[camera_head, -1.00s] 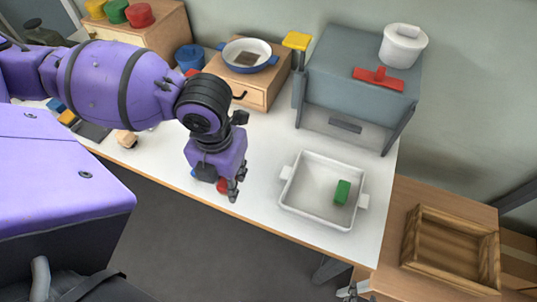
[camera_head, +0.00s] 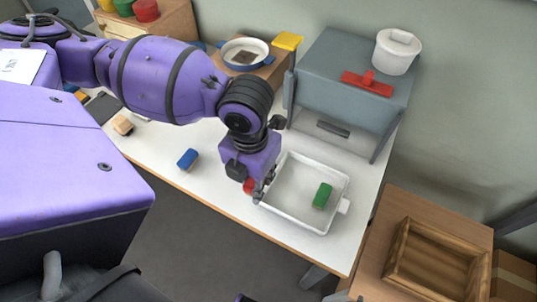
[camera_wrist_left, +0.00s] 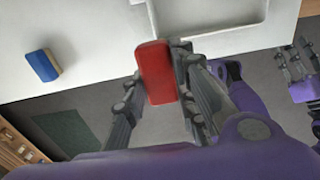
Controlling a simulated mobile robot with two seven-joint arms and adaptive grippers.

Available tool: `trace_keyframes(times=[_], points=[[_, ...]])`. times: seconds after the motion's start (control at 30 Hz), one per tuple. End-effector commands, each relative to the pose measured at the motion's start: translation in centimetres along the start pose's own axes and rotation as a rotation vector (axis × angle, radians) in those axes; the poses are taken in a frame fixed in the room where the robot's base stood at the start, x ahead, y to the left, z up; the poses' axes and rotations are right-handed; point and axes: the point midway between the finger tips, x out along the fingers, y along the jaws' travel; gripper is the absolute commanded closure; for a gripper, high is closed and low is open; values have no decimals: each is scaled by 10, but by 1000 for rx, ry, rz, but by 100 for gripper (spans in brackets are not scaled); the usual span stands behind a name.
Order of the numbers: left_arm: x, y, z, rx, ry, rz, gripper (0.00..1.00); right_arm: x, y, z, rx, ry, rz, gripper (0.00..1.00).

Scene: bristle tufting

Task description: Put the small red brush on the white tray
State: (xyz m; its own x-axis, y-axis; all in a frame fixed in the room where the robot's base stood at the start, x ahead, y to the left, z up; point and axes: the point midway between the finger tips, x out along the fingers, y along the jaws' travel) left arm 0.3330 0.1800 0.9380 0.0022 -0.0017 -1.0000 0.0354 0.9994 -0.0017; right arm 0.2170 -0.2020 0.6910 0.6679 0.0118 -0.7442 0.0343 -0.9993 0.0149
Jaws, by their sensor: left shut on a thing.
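My left gripper (camera_head: 262,192) is shut on the small red brush (camera_head: 248,186), just at the left edge of the white tray (camera_head: 292,182). In the left wrist view the red brush (camera_wrist_left: 155,72) stands out between the fingers (camera_wrist_left: 160,95), with the tray (camera_wrist_left: 225,18) beyond it. The arm hides the tray's left handle and part of its rim in the head view. A green brush (camera_head: 322,195) lies in the tray's right half. Another gripper, my right one (camera_wrist_left: 298,70), shows at the right of the wrist view; its opening is unclear.
A blue brush (camera_head: 187,159) lies on the white table (camera_head: 222,190), left of the tray. A grey cabinet (camera_head: 345,75) with a red T-shaped piece (camera_head: 367,84) and a white pot (camera_head: 397,52) stands behind. A wooden crate (camera_head: 435,262) is at the right.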

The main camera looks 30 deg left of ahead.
Motion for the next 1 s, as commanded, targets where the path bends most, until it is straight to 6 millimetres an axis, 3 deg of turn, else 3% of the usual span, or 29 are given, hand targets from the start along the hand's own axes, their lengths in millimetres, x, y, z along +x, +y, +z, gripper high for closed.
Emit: trace_keyframes(times=[0.2, 0.4, 0.73, 0.9, 1.0], points=[[23, -26, 53, 1, -4, -2, 99, 0, -4, -1, 16, 3, 0, 60], [62, -37, 79, 0, 0, 0, 99, 1, -3, 3, 16, 0, 3, 60], [84, -45, 98, 0, -3, 0, 99, 3, 2, 5, 8, -1, 8, 60], [110, -44, 96, 0, -1, 1, 99, 3, 3, 7, 1, -4, 8, 60], [114, -44, 97, 0, -4, 1, 99, 3, 4, 7, -1, -4, 8, 60]])
